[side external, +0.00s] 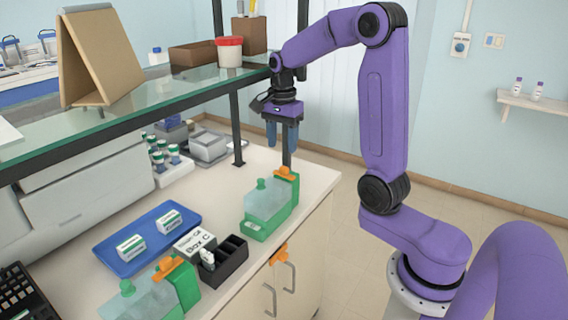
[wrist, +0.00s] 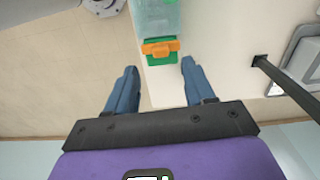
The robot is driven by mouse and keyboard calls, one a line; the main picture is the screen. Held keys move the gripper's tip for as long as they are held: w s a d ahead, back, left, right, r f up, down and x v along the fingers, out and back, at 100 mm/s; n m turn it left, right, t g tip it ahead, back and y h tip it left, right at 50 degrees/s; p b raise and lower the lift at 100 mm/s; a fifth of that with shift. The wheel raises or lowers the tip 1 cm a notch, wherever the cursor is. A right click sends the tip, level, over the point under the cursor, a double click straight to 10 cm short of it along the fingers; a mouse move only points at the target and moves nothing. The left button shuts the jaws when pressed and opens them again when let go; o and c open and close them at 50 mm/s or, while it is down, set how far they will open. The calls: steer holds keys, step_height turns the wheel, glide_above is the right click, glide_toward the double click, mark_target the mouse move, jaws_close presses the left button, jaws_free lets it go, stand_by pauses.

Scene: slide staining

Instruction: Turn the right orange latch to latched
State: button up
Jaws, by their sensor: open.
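The right orange latch (side external: 284,173) sits on top of the upright green end of a green container with a translucent body (side external: 265,201), near the far right end of the bench. In the wrist view, the orange latch (wrist: 160,48) lies crosswise over the green end (wrist: 161,60). I cannot tell whether it is latched. My gripper (side external: 281,145) points down, open and empty, a little above the latch and apart from it. In the wrist view, my gripper's blue fingers (wrist: 160,68) stand wide apart, with the latch ahead between their lines.
A second green container (side external: 150,294) with an orange latch (side external: 166,268) stands at the near left. A black rack (side external: 232,264), a blue tray (side external: 122,264) and an orange piece (side external: 279,254) on the bench's front edge are nearby. A glass shelf (side external: 185,95) and its post (side external: 236,125) stand left of my gripper.

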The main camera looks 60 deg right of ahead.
mark_target(284, 167)
steer(key=shift+d+m, duration=0.3)
steer(key=shift+d, duration=0.1)
steer(key=shift+f, duration=3.8)
jaws_close()
